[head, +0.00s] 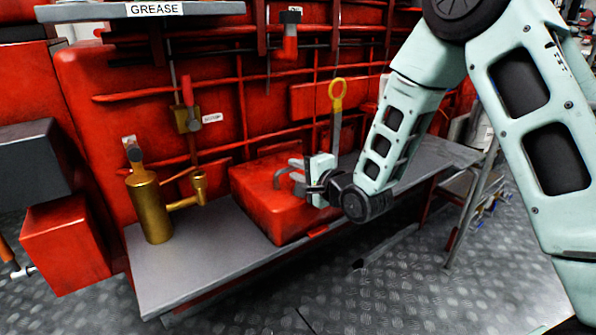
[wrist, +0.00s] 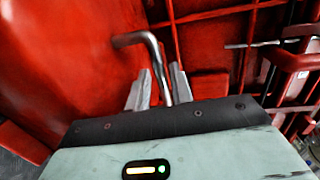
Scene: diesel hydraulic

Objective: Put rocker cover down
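The rocker cover is a red box (head: 275,205) on the grey bench in the head view, with a bent metal bar handle. It fills the left of the wrist view as a red surface (wrist: 60,60). My gripper (head: 296,178) is at the handle on its upper side. In the wrist view my two grey fingers (wrist: 160,90) stand close on either side of the handle (wrist: 154,48), and look shut on it. The cover appears to rest on the bench near the front edge; any small gap beneath it cannot be seen.
The grey bench (head: 195,268) has bare room in front of and left of the cover. A brass oil can (head: 150,210) stands at its left end. Red machinery with pipes and a yellow-ringed dipstick (head: 337,95) rises behind. The bench right of my gripper (head: 440,155) is mostly clear.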

